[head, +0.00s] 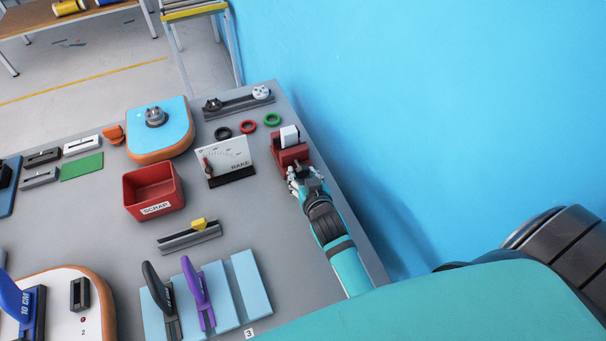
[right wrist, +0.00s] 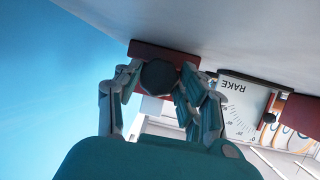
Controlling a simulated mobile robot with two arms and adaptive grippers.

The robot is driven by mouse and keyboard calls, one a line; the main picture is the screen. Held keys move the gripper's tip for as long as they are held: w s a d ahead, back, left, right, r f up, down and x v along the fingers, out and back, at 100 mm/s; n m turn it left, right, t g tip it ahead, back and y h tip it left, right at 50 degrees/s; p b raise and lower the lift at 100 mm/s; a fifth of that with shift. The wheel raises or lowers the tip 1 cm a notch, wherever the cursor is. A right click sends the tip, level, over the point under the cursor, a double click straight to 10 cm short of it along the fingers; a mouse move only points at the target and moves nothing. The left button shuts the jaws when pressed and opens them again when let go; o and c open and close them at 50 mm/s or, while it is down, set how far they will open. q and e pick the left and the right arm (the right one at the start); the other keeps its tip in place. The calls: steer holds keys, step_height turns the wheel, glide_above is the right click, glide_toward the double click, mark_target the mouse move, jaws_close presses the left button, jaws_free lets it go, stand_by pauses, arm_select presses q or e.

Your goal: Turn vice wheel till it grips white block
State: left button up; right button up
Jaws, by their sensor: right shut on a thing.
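The red vice (head: 290,154) stands near the right edge of the grey table. The white block (head: 290,135) sits upright in it; whether the jaws touch the block is too small to tell. My right gripper (head: 297,178) is at the near side of the vice, shut on the dark vice wheel. In the right wrist view the dark round wheel (right wrist: 158,76) lies between my fingers, with the red vice body (right wrist: 150,52) behind it. The wheel is mostly hidden by my fingers in the head view. My left gripper is not in view.
The RAKE gauge board (head: 226,158) stands just left of the vice. A red SCRAP bin (head: 153,190) is farther left. Black, red and green rings (head: 248,126) lie behind the gauge. A blue wall (head: 420,100) rises close to the table's right edge.

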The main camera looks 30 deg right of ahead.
steer(key=c, duration=0.4)
steer(key=shift+c, duration=0.6)
steer(key=shift+r+m+y+p, duration=0.2)
steer(key=shift+m+y+p, duration=0.25)
steer(key=shift+p, duration=0.55)
steer(key=shift+d+m+y+p, duration=0.15)
steer(key=shift+m+y+p, duration=0.1)
steer(key=shift+m+p, duration=0.35)
steer(key=shift+w+f+m+y+p, duration=0.1)
steer(key=shift+m+y+p, duration=0.4)
steer(key=shift+m+y, duration=0.15)
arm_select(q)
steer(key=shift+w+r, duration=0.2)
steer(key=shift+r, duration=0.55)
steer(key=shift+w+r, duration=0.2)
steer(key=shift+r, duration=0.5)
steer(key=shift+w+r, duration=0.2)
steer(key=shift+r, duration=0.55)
arm_select(e)
steer(key=shift+m+y, duration=0.35)
steer(key=shift+m, duration=0.25)
